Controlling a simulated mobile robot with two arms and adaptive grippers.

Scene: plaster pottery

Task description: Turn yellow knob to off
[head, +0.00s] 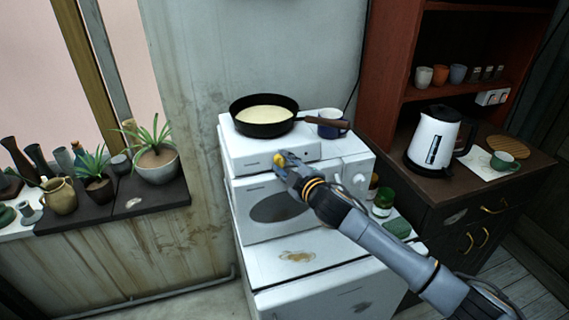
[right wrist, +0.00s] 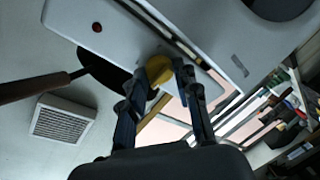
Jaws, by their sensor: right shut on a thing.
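The yellow knob (right wrist: 158,69) is on the front of a white hot plate (head: 240,146), and a bit of it shows at the gripper tip in the head view (head: 279,160). My right gripper (head: 284,163) reaches in from the lower right and is shut on the knob. In the right wrist view the two fingers (right wrist: 162,85) stand on either side of the knob. The knob's pointer and markings cannot be made out. A black pan (head: 262,128) with pale contents sits on the hot plate. My left gripper is not in view.
A blue mug (head: 331,124) stands behind the hot plate's right side. A white oven (head: 262,193) is below it. Jars (head: 383,202) stand to the right of my arm. A white kettle (head: 433,138) and a green cup (head: 503,161) are on the dark cabinet. Potted plants (head: 153,162) line the left sill.

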